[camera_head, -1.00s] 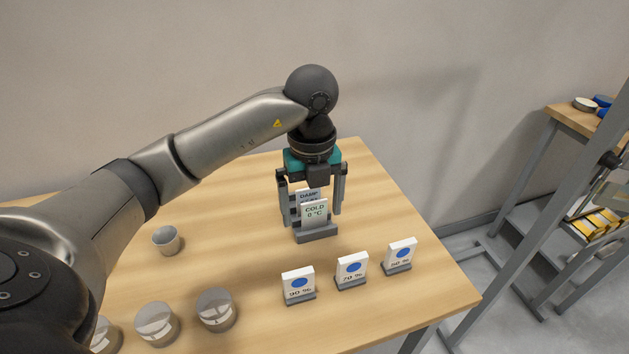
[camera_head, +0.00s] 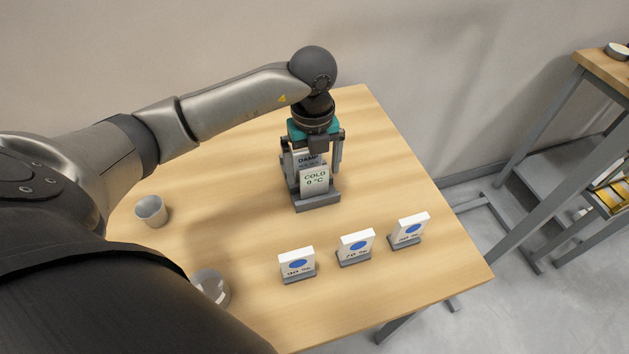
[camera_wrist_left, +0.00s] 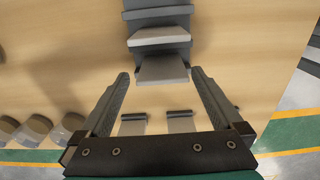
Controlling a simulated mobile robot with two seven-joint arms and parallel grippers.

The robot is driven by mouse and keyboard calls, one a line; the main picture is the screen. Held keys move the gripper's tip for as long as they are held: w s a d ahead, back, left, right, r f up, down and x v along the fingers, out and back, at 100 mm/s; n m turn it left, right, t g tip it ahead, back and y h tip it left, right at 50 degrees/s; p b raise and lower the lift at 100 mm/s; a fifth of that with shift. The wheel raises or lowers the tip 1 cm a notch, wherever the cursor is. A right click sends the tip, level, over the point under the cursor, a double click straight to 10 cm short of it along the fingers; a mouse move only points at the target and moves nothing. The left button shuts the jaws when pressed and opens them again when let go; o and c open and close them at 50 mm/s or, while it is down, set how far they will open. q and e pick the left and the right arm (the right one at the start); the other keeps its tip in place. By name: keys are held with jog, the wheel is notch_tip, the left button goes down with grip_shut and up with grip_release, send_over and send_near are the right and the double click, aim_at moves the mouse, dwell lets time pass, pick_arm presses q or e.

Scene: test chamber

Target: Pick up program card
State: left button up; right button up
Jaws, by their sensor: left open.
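A white card reading COLD 0 °C (camera_head: 315,180) stands upright in front of a card reading DAMP (camera_head: 308,161), both in a stepped grey holder (camera_head: 318,202) on the wooden table. Which one is the program card I cannot tell. My left gripper (camera_head: 313,172) points down over the holder, with its fingers apart on either side of the cards and partly hiding the DAMP card. In the left wrist view the open fingers (camera_wrist_left: 160,74) have a card's edge (camera_wrist_left: 161,69) between them, with gaps at both sides. My right gripper is out of view.
Three white cards with blue spots stand on grey bases at the front: left (camera_head: 297,264), middle (camera_head: 356,246) and right (camera_head: 408,229). A cup (camera_head: 151,210) stands at left, and a round container (camera_head: 211,287) is partly hidden at lower left. A shelf (camera_head: 603,70) stands at right.

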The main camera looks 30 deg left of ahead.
aim_at(314, 196)
pick_arm(q)
jog(key=shift+w+f, duration=0.15)
jog(key=shift+f, duration=2.8)
jog(key=shift+r, duration=0.1)
jog(key=c, duration=1.2)
jog(key=shift+c, duration=0.2)
